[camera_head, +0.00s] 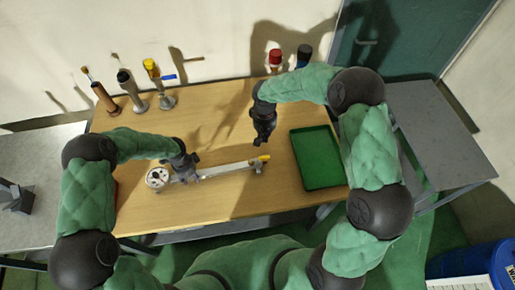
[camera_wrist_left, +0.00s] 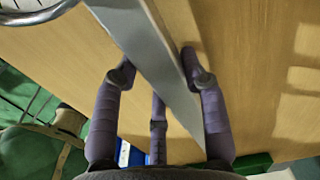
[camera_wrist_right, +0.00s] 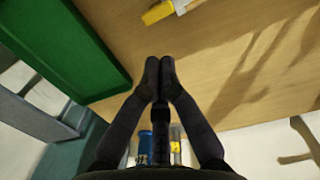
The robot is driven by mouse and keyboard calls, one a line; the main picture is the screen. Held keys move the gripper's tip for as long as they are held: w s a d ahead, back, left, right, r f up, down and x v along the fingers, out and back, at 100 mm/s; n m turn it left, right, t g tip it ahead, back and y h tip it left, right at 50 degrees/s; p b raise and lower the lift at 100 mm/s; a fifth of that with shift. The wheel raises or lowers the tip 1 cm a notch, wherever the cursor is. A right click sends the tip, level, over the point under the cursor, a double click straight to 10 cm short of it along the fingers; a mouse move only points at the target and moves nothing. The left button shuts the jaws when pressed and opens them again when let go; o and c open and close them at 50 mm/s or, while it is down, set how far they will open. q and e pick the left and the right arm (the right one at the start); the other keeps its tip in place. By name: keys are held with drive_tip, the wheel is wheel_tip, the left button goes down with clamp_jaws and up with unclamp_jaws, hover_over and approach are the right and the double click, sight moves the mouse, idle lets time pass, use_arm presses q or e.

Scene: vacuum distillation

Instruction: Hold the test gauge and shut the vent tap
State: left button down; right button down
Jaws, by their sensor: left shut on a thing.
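The test gauge has a round white dial (camera_head: 157,178) at the left end of a long pale bar (camera_head: 225,169) on the wooden table. A yellow handle (camera_head: 264,158), which looks like the vent tap, sits at the bar's right end; it also shows in the right wrist view (camera_wrist_right: 158,13). My left gripper (camera_head: 188,174) is shut on the bar close to the dial. In the left wrist view its fingers (camera_wrist_left: 160,75) lie on both sides of the grey bar (camera_wrist_left: 150,50). My right gripper (camera_head: 263,142) is shut and empty, above the table and behind the yellow handle, apart from it.
A green tray (camera_head: 318,158) lies right of the bar. Several upright fittings, one with a yellow top (camera_head: 151,66), stand at the back left. A red-topped item (camera_head: 275,58) and a dark blue-topped one (camera_head: 304,52) stand at the back.

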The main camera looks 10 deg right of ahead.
sight(260, 159)
drive_tip(key=w+g, duration=0.2)
drive_tip(key=w, duration=0.5)
drive_tip(key=shift+w+m, duration=0.4)
drive_tip(key=shift+a+f, duration=0.1)
drive_tip(key=shift+f, duration=0.05)
drive_tip(key=x, duration=1)
drive_tip(key=shift+s+a+f, duration=0.1)
drive_tip(key=shift+s+a, duration=0.05)
drive_tip(key=shift+s, duration=2)
